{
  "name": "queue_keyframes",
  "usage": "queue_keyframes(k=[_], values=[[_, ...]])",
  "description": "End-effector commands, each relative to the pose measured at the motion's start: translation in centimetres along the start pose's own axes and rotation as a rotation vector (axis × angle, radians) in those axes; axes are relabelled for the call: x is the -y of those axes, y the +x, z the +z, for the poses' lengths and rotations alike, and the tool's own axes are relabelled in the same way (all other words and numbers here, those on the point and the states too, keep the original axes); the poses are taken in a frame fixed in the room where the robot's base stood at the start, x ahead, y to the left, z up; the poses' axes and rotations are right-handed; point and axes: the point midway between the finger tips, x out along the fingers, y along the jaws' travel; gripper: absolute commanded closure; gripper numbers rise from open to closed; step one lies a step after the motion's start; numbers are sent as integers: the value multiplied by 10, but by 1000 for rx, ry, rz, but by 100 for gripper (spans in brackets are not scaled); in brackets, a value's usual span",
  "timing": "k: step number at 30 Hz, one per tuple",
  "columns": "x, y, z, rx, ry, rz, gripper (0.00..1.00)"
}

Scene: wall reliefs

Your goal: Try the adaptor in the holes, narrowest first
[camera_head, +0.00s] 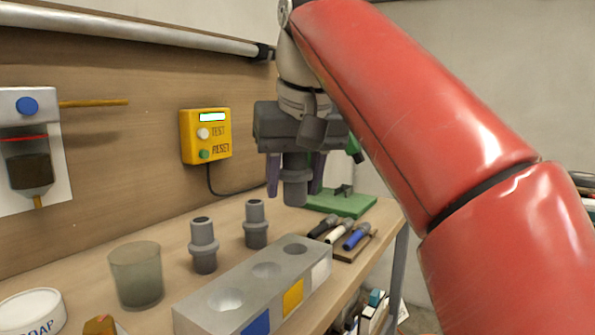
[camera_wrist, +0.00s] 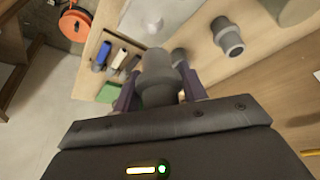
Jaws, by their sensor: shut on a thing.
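My gripper (camera_head: 295,178) is shut on a grey stepped adaptor (camera_head: 295,192), which hangs roughly upright between the purple fingers. The adaptor also shows between the fingers in the wrist view (camera_wrist: 158,75). In the head view it appears above the far end of a grey block (camera_head: 205,318); its height over the block is hard to judge. The block has three round holes: a wide one (camera_head: 225,299) by a blue label, a middle one (camera_head: 266,270) by a yellow label, and the narrowest-looking one (camera_head: 295,249) by a white label.
Two similar grey adaptors stand on the bench, one nearer (camera_head: 203,246) and one farther (camera_head: 256,224). A cloudy cup (camera_head: 137,276) and a soap tub (camera_head: 32,312) are at the left. Marker-like tools (camera_head: 341,233) and a green base (camera_head: 345,203) lie beyond the block. A yellow test box (camera_head: 206,136) is on the wall.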

Motion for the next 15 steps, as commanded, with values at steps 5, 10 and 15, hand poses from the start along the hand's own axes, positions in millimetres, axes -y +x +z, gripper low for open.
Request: queue_keyframes(k=[5, 10, 15], values=[[0, 0, 0, 0, 0, 0, 80], [0, 0, 0, 0, -2, 0, 80], [0, 7, 3, 0, -2, 1, 80]])
